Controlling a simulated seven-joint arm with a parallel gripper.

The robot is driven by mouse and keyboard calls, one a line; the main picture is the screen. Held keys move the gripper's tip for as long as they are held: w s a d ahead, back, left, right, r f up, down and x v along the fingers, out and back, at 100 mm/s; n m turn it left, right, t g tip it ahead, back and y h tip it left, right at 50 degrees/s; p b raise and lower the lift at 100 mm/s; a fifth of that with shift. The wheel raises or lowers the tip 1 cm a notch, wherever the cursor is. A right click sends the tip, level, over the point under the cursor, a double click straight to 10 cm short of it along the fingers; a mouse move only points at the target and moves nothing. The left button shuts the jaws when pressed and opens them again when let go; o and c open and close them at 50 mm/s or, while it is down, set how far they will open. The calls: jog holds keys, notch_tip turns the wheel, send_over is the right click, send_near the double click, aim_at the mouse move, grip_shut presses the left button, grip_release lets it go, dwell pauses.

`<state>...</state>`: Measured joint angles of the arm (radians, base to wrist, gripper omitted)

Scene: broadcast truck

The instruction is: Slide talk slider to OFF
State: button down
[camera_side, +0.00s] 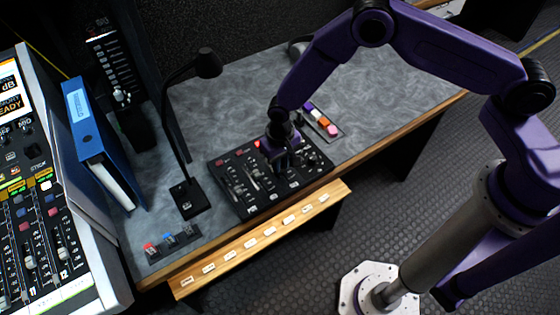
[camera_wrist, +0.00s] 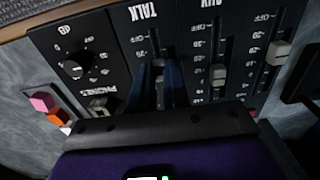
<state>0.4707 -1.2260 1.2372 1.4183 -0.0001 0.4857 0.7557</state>
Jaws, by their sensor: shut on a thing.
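The black control panel (camera_side: 241,205) lies on the grey desk in the side view. In the wrist view, the strip marked TALK (camera_wrist: 143,12) has an upright slot, with OFF printed near its top end, close to the label. My gripper (camera_wrist: 160,88) reaches down over this slot, its two dark fingers shut on the talk slider, below the OFF mark in the picture. The fingers hide most of the slider's knob and the marks beside it. In the side view my gripper (camera_side: 281,158) is down at the panel's far right part, and the slider is hidden.
Beside it are the AUX slider (camera_wrist: 218,75) and another pale slider (camera_wrist: 278,52). A knob (camera_wrist: 74,66) and a PHONES switch (camera_wrist: 98,106) lie left. A desk lamp (camera_side: 190,197) and blue binder (camera_side: 97,140) stand left. Coloured blocks (camera_side: 323,121) lie right of the panel.

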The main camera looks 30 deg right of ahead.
aim_at(288, 181)
jog(key=shift+s, duration=2.1)
jog(key=c, duration=1.1)
grip_release()
jog(key=shift+w+r, duration=0.1)
jog(key=shift+r, duration=0.6)
notch_tip(288, 181, up, 16)
